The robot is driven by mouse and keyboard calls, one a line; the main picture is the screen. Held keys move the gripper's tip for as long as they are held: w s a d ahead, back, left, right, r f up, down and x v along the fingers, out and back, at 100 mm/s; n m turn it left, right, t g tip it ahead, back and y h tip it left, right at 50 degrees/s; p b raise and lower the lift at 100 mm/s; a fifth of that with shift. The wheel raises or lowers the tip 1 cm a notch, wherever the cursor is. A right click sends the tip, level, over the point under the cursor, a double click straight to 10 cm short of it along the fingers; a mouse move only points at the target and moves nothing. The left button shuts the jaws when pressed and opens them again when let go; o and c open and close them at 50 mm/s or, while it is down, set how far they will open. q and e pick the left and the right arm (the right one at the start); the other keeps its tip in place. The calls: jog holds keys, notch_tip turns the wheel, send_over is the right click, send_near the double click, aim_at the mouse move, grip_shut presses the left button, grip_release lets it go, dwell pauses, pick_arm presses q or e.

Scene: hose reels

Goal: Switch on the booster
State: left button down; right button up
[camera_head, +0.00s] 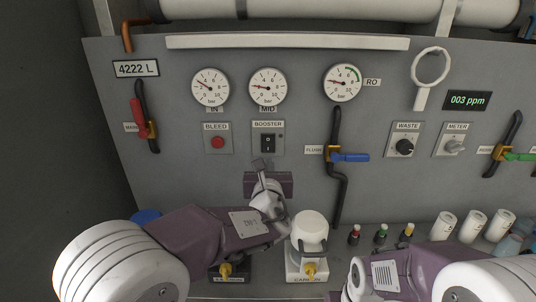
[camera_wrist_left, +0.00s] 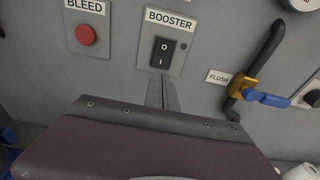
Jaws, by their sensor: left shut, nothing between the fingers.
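The booster switch (camera_head: 268,142) is a black rocker on a grey plate labelled BOOSTER. In the left wrist view the rocker (camera_wrist_left: 164,54) shows O at the top and I at the bottom. I cannot tell which end is pressed in. A small dark round spot (camera_wrist_left: 177,50) sits to its right. My left gripper (camera_head: 263,164) is shut and empty, its fingertips just below the switch. In the left wrist view its fingers (camera_wrist_left: 161,85) reach up to the rocker's lower edge; contact cannot be told. My right arm shows at the lower right, its gripper out of frame.
A red BLEED button (camera_head: 218,142) is left of the switch. A blue FLUSH valve handle (camera_head: 350,157) is to the right, with the WASTE knob (camera_head: 404,147) beyond. Gauges (camera_head: 268,87) hang above. A white carbon housing (camera_head: 309,231) stands below, close to my left wrist.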

aim_at(268, 150)
pick_arm(q)
jog(key=w, duration=0.4)
jog(key=w+p, duration=0.1)
jog(key=w, duration=0.1)
jog(key=shift+w+f, duration=0.3)
jog(key=shift+f, duration=0.05)
jog(key=shift+w, duration=0.2)
